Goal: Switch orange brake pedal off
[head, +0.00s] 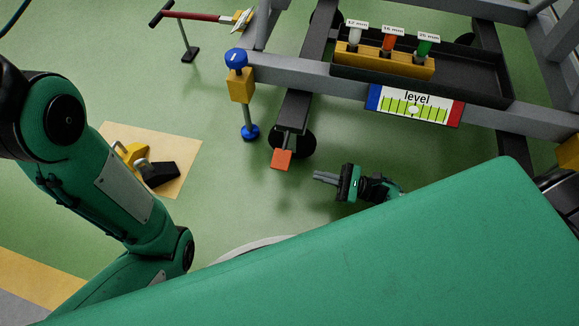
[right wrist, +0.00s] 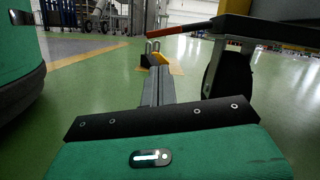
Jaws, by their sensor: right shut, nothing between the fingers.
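The orange brake pedal (head: 282,159) sticks out from a dark caster arm at the foot of the grey stand, near a black wheel (head: 297,143). In the right wrist view the pedal (right wrist: 180,29) shows edge-on, above and right of the fingers, with the black wheel (right wrist: 228,82) to the right. My right gripper (head: 316,176) is shut and empty, to the right of the pedal and nearer to me. Its fingers (right wrist: 157,70) point forward in the right wrist view and appear lower than the pedal, apart from it. My left gripper is out of view.
The stand's frame (head: 340,81) carries a tray with bottles and a level sign (head: 414,105). A blue-topped jack post (head: 249,131) stands left of the pedal. A yellow-black chock (head: 152,168) lies on a tan mat (head: 185,153). Green floor between is clear.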

